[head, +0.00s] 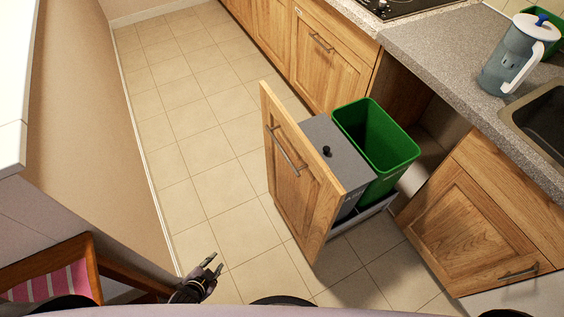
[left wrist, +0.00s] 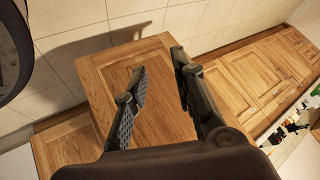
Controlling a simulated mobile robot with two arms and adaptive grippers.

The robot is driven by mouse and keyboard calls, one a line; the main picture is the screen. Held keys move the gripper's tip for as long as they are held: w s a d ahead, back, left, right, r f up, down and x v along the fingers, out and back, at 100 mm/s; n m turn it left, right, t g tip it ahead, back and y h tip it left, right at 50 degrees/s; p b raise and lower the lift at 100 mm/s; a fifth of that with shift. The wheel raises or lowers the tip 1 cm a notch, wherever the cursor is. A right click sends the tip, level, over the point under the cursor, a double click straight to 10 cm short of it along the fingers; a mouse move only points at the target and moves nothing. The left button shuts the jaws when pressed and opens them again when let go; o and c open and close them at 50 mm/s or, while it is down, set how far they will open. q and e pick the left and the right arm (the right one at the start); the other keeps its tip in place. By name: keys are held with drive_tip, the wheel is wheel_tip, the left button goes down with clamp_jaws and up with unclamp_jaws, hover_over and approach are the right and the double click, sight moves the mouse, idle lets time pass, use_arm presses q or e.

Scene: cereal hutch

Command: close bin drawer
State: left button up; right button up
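The bin drawer (head: 300,190) is pulled out from under the counter, with its wooden front panel standing upright and well away from the cabinet opening. A metal bar handle (head: 287,151) runs across the panel. Behind the panel sit a grey lidded bin (head: 335,153) and an open green bin (head: 397,152). My left gripper (head: 213,265) is low in the head view, left of the drawer front and apart from it. The left wrist view shows its two fingers (left wrist: 159,67) spread and empty before a framed wooden panel (left wrist: 165,110). My right gripper is out of view.
A wooden chair (head: 95,265) with a striped seat stands at the lower left. A wall runs along the left. Tiled floor (head: 200,130) is clear left of the drawer. A closed cabinet door (head: 465,222) is to the right; a pitcher (head: 515,55) stands on the counter.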

use_arm(q)
drive_tip(key=shift+o, duration=0.2)
drive_tip(key=w+d+r+m+t+h+b, duration=0.2)
drive_tip(key=w+r+m+t, duration=0.1)
drive_tip(key=w, duration=0.5)
wheel_tip(320, 180, up, 2)
drive_tip(key=shift+w+d+r+m, duration=0.15)
drive_tip(key=shift+w+m, duration=0.2)
drive_tip(key=shift+m, duration=0.15)
drive_tip(key=m+t+h+b, duration=0.5)
drive_tip(key=m+h, duration=0.4)
drive_tip(key=m, duration=0.3)
approach(280, 147)
drive_tip(key=shift+y, duration=0.3)
drive_tip(key=b+x, duration=0.2)
drive_tip(key=x, duration=0.8)
drive_tip(key=shift+d, duration=0.15)
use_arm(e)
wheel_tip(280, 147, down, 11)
use_arm(q)
drive_tip(key=shift+c, duration=0.2)
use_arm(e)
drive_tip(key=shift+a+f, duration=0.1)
use_arm(q)
clamp_jaws()
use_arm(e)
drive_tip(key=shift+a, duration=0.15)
